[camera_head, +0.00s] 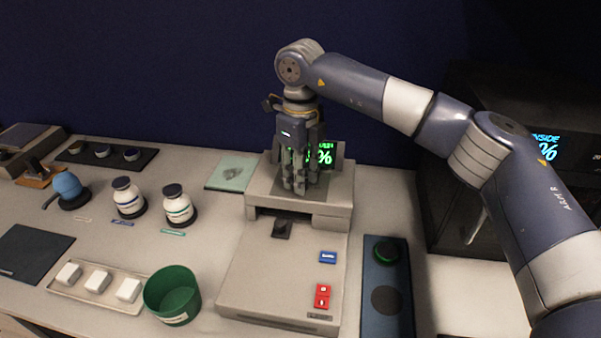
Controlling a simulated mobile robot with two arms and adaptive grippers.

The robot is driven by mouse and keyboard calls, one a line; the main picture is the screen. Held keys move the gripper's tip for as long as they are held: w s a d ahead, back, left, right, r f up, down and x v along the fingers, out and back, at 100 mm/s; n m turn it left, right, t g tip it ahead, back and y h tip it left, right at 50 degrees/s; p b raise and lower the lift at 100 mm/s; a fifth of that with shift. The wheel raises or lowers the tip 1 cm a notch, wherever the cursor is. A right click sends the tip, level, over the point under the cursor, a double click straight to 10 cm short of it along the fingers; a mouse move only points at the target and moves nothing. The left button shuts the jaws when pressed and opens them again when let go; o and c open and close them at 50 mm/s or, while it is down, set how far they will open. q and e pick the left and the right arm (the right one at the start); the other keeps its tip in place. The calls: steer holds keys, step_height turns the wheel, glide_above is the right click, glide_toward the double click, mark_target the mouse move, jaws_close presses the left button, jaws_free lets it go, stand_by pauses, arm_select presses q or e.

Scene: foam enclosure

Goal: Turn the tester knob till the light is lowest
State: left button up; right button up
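The tester (240,290) is a beige box-shaped device in the middle of the table, with a raised rear part. My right gripper (300,188) points straight down over the dark plate on that rear part. Its fingers are close together, and I cannot tell whether they hold anything. A small black part (283,228), perhaps a knob or lever, sits in the tester's front recess, below and apart from the gripper. A display (326,154) with green digits and a percent sign stands behind, its left side hidden by the gripper. My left gripper is out of view.
A dark panel (386,320) with a green-ringed round part (385,251) lies right of the tester. A green cup (172,294), a tray with white blocks (62,289) and two white jars (128,196) stand left. A dark cabinet (450,190) is at right.

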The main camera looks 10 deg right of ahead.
steer(key=shift+n, duration=0.4)
steer(key=n+b, duration=0.1)
steer(key=n, duration=0.1)
steer(key=shift+n, duration=0.4)
steer(key=n, duration=1.3)
steer(key=shift+r+n, duration=0.1)
steer(key=shift+n, duration=0.3)
steer(key=o, duration=1.1)
